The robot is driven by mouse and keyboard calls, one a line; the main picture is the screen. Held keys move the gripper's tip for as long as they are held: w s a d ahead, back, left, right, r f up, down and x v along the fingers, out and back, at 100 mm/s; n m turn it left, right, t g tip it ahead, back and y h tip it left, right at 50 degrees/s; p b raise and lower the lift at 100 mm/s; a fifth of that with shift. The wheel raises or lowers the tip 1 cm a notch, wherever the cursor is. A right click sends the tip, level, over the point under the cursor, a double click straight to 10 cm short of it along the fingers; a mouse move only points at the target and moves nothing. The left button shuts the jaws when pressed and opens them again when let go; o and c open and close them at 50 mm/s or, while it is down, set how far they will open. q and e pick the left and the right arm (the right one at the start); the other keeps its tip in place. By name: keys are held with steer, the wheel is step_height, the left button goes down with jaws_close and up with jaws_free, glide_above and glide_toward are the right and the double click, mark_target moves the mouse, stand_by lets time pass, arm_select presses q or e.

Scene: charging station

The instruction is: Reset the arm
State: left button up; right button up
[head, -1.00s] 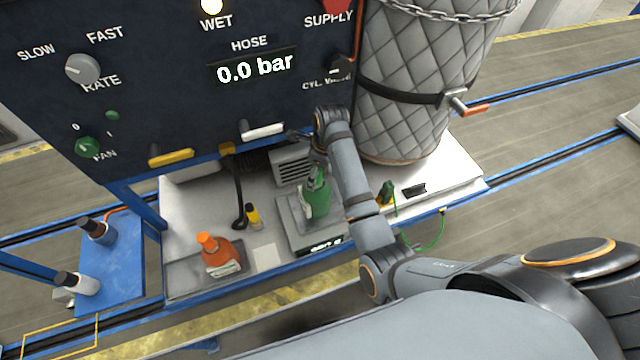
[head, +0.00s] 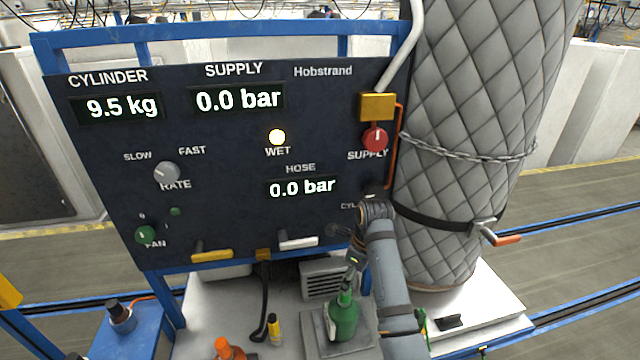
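My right arm stands in front of the panel (head: 230,230), its elbow upper right of a green bottle (head: 343,322). My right gripper (head: 350,272) points down at the top of the green bottle, which stands upright on a grey scale (head: 308,330). The fingers are small and dark, so I cannot tell whether they touch or grip the bottle's neck. My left gripper is not in view.
The panel shows CYLINDER 9.5 kg, SUPPLY 0.0 bar and HOSE 0.0 bar; the WET lamp (head: 277,137) is lit. A quilted tank (head: 470,110) with an orange-tipped handle (head: 503,240) stands close right of my arm. An orange bottle (head: 226,348) is lower left.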

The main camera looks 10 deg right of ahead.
steer(key=s+d+f+n+t+h, duration=0.1)
steer(key=s+d+f+n, duration=0.6)
steer(key=s+f+n, duration=0.25)
steer(key=s+d+r+n+t+h, duration=0.1)
steer(key=s+d+r+n+t, duration=0.15)
steer(key=s+n, duration=1.4)
steer(key=s+d+f+g+b, duration=0.15)
steer(key=f+b, duration=0.25)
steer(key=f, duration=1.4)
steer(key=d+f+g+b, duration=0.15)
steer(key=f+b, duration=0.25)
steer(key=f, duration=1.3)
arm_select(q)
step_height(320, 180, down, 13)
steer(key=b, duration=0.5)
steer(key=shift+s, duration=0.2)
arm_select(e)
steer(key=s+d+f, duration=0.1)
steer(key=s+f, duration=1.7)
steer(key=f, duration=0.3)
steer(key=shift+s+d, duration=0.15)
steer(key=shift+s, duration=0.05)
